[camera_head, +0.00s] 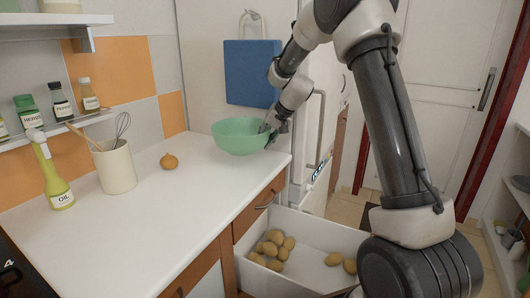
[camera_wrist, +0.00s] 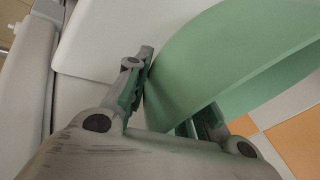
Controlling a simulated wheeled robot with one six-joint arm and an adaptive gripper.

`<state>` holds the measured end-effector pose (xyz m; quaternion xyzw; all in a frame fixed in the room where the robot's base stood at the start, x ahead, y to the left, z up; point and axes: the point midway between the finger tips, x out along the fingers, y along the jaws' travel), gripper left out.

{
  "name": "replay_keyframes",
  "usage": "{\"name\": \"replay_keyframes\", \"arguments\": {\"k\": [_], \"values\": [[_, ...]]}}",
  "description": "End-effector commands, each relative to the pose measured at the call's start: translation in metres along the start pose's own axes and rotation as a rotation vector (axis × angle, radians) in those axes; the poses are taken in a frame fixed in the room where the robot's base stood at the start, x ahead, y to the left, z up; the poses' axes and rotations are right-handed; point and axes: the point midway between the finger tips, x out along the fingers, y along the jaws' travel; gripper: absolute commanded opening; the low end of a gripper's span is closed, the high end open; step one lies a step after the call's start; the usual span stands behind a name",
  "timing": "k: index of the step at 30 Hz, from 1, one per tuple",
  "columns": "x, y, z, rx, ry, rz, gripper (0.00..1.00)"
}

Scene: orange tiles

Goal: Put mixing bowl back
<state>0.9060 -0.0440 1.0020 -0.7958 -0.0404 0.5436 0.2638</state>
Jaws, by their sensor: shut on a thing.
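The green mixing bowl (camera_head: 238,137) is at the far right end of the white counter, upright as far as I can tell. My gripper (camera_head: 270,130) is at the bowl's right side, shut on its rim. In the wrist view the bowl (camera_wrist: 210,60) fills the upper right, and the fingers of my gripper (camera_wrist: 170,100) sit on either side of its wall. I cannot tell whether the bowl touches the counter.
On the white counter (camera_head: 150,220) stand an oil bottle (camera_head: 56,185), a utensil crock (camera_head: 115,168) and an onion (camera_head: 169,161). An open drawer (camera_head: 310,240) with several potatoes juts out below. A blue board (camera_head: 252,73) hangs behind. The counter's middle is clear.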

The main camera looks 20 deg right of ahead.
Motion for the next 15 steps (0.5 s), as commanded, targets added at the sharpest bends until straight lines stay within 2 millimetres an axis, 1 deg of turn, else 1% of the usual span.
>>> {"name": "replay_keyframes", "arguments": {"k": [2,9,12,15], "values": [[0.004,0.003,0.001,-0.001,0.002,0.0,0.0],[0.037,0.021,0.012,0.001,0.0,0.001,0.0],[0.043,0.026,0.01,0.001,0.003,0.0,0.0],[0.044,0.026,0.01,0.0,0.004,0.0,0.0]]}}
